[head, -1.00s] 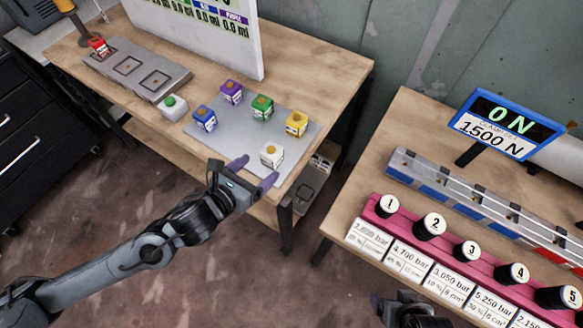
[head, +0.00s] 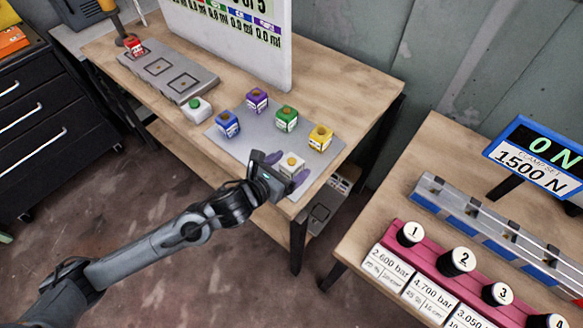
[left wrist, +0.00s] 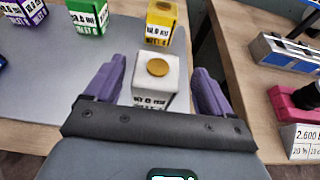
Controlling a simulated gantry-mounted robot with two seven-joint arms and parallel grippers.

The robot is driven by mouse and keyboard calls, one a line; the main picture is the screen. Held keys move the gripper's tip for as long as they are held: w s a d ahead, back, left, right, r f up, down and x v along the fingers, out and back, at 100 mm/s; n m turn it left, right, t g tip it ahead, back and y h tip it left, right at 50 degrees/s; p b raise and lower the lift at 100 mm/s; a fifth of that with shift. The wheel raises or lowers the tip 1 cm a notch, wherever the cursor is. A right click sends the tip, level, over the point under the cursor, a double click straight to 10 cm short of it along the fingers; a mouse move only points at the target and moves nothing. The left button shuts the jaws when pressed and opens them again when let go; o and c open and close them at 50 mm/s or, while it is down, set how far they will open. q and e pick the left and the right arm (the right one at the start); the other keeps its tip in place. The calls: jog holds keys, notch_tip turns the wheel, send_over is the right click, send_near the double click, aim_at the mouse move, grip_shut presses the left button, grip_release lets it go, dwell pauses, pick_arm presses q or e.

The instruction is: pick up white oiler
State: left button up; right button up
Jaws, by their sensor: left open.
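The white oiler (head: 291,163) is a small white cube with a round gold cap, upright on the grey mat (head: 240,145) near the table's front edge. In the left wrist view, the white oiler (left wrist: 156,82) sits between the two purple fingers, with a gap visible on each side. My left gripper (head: 284,170) is open around it, and it also shows in the left wrist view (left wrist: 158,88). Its fingers partly hide the oiler in the head view. My right gripper is not in view.
Yellow (head: 320,137), green (head: 287,118), purple (head: 257,100) and blue (head: 228,123) oilers stand behind and left on the mat. A second table (head: 407,165) stands right.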

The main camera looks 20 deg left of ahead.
aim_at(296, 160)
pick_arm(q)
jog(key=shift+x, duration=1.95)
jog(key=shift+a+f, duration=0.1)
jog(key=shift+a, duration=0.05)
jog(key=c, duration=1.1)
